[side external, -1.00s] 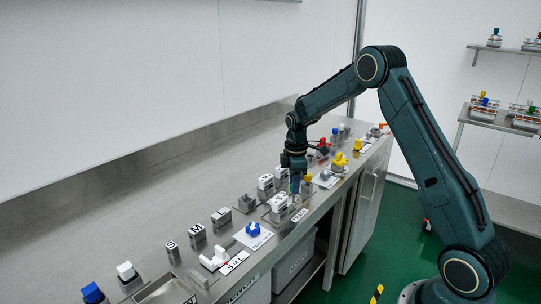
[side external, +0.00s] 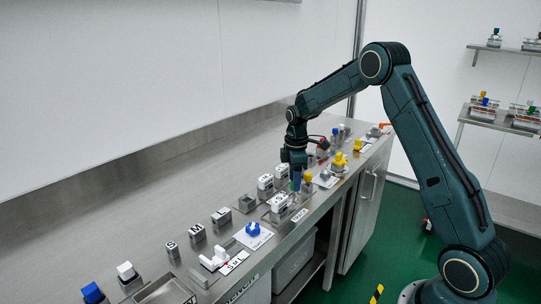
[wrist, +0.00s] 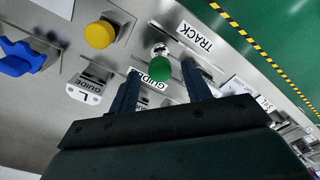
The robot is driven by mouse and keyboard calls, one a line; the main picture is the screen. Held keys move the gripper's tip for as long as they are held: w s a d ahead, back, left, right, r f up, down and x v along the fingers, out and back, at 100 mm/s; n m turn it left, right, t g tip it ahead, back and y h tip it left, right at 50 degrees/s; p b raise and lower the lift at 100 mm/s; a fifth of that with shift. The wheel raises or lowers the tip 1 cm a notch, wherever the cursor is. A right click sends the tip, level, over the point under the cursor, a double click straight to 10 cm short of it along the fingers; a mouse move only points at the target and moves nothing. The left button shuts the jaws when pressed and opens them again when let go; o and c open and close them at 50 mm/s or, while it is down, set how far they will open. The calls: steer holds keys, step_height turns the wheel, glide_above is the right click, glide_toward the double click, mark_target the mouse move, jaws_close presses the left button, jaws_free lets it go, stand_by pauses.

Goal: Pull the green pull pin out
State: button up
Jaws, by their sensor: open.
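The green pull pin (wrist: 161,70) shows its round green head in the wrist view, between my two fingers near their tips. A pale metal part (wrist: 158,50) shows just beyond it. My gripper (wrist: 160,66) is open, with a gap on each side of the green head. In the side view my gripper (side external: 296,184) points down over the front part of the steel bench. The pin is too small and too covered by the fingers there to tell how it sits. The wrist view does not show its shaft.
A yellow knob (wrist: 100,34) and a blue knob (wrist: 22,57) stand left of my fingers in the wrist view. A guide block (wrist: 85,92) is close to the left finger. Labelled blocks line the bench (side external: 165,195); its back strip is clear.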

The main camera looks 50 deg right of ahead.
step_height(320, 180, up, 13)
stand_by(0.6)
steer(key=s+a+r+m+t, duration=0.35)
steer(key=s+a+r, duration=0.55)
steer(key=s+a, duration=0.35)
steer(key=s+a+f+m+t, duration=0.1)
steer(key=s+a+m, duration=0.1)
steer(key=s, duration=0.6)
steer(key=s+a+f+m+t, duration=0.1)
steer(key=s+a+f+m, duration=0.1)
steer(key=s, duration=0.7)
steer(key=shift+a+f+m, duration=0.15)
steer(key=shift+a+m, duration=0.6)
steer(key=shift+a, duration=0.5)
